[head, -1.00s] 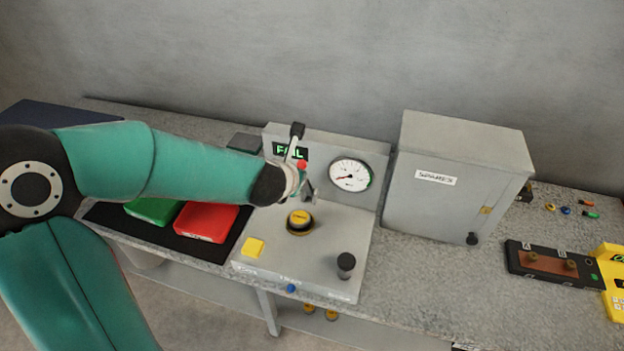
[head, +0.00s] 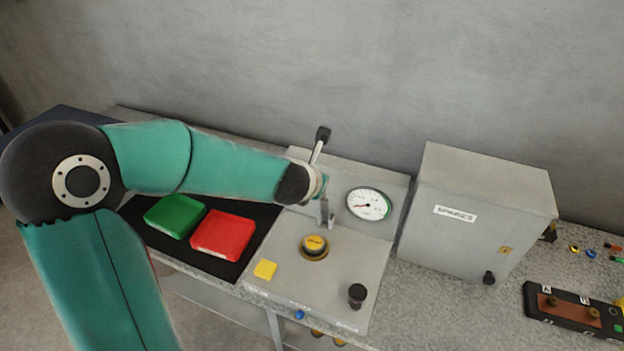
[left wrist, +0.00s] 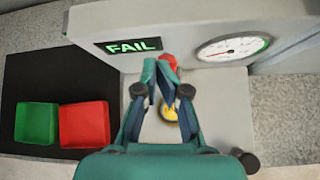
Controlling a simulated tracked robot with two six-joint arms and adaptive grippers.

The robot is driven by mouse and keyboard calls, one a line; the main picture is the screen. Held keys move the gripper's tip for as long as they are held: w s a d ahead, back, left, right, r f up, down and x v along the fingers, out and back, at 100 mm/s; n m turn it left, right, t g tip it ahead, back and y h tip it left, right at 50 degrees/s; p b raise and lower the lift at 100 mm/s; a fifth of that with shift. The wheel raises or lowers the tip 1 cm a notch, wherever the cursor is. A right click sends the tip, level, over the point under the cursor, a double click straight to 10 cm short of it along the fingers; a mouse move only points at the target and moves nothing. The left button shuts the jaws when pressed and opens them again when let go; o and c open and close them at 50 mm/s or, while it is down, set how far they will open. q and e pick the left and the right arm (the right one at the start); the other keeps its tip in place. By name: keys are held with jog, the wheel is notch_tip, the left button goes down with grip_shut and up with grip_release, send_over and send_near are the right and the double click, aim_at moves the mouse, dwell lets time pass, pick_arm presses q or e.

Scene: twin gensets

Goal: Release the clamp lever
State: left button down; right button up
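The test stand (head: 350,255) is a grey fixture with a sloped top and an upright back panel. A red knob (left wrist: 168,63), which looks like the tip of the clamp lever, shows right at my left fingertips in the left wrist view. My arm hides it in the head view, where a small grey upright part (head: 325,212) stands below my wrist. My left gripper (left wrist: 158,66) is at the back panel with its fingertips close together. I cannot tell whether they grip the knob. A yellow round part (head: 314,245) sits on the stand. My right gripper is out of view.
The back panel carries a dial gauge (head: 368,204) and a green FAIL display (left wrist: 133,45). A black knob (head: 357,294) and yellow square (head: 265,270) are on the stand.

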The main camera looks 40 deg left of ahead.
pick_arm(q)
jog(key=shift+w+d, duration=0.1)
jog(key=shift+w, duration=0.15)
jog(key=r+p, duration=0.2)
jog(key=w+r+p, duration=0.1)
jog(key=r+p, duration=0.2)
jog(key=shift+a+r, duration=0.2)
jog(key=shift+r, duration=0.05)
notch_tip(320, 180, up, 2)
jog(key=shift+w, duration=0.15)
jog(key=shift+w+d+r, duration=0.1)
jog(key=shift+w+r, duration=0.15)
jog(key=shift+r, duration=0.8)
jog(key=shift+s, duration=0.15)
